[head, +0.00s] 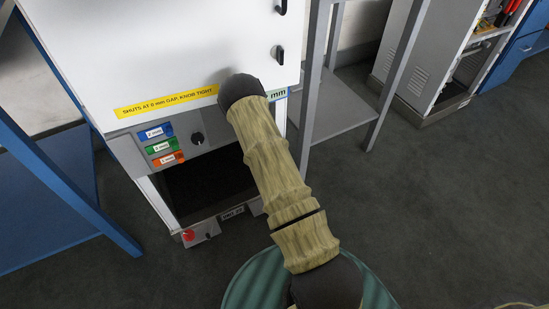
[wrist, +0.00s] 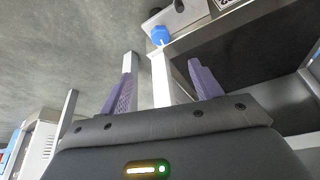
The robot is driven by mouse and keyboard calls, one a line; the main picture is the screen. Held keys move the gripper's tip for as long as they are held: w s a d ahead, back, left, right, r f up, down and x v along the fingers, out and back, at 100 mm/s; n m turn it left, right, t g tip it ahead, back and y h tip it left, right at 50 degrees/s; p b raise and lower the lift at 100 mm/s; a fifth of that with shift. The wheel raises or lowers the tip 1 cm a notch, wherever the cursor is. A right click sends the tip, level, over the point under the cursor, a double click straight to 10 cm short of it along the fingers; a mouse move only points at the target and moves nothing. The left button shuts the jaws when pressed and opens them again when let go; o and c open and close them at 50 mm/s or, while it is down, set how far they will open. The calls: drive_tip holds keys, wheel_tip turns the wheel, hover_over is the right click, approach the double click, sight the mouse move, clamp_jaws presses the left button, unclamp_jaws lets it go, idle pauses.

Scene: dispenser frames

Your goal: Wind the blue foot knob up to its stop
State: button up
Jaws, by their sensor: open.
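The blue foot knob (wrist: 160,36) shows in the wrist view, at the upper middle, by the end of a white post (wrist: 162,80). My gripper (wrist: 161,72) is open, with its two purple fingers spread and nothing seen held. In the picture, the knob lies beyond the fingertips, between their lines, and appears apart from them. In the head view I cannot make out the blue knob or my gripper; my arm crosses the cabinet's right side there.
A grey stand (head: 335,108) is close on the right; a blue frame (head: 70,185) is left. Floor at right is clear.

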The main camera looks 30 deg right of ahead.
wheel_tip(320, 180, up, 15)
drive_tip(key=w+a+p, duration=0.1)
drive_tip(key=p, duration=0.6)
drive_tip(key=shift+a, duration=0.4)
drive_tip(key=shift+w, duration=0.15)
drive_tip(key=s+a+r+n, duration=0.1)
drive_tip(key=s+a+r, duration=0.15)
drive_tip(key=r, duration=0.55)
drive_tip(key=s+a+r, duration=0.1)
drive_tip(key=a+r, duration=0.2)
drive_tip(key=r, duration=0.4)
drive_tip(key=s+a+r+n+g, duration=0.1)
drive_tip(key=s+a+r, duration=0.1)
drive_tip(key=s+r, duration=0.3)
drive_tip(key=s+a+r+n+y, duration=0.1)
drive_tip(key=s+a+r, duration=0.2)
drive_tip(key=s+r, duration=0.2)
drive_tip(key=shift+s+a+r+g, duration=0.15)
drive_tip(key=shift+a+r+g, duration=0.25)
drive_tip(key=shift+r, duration=0.25)
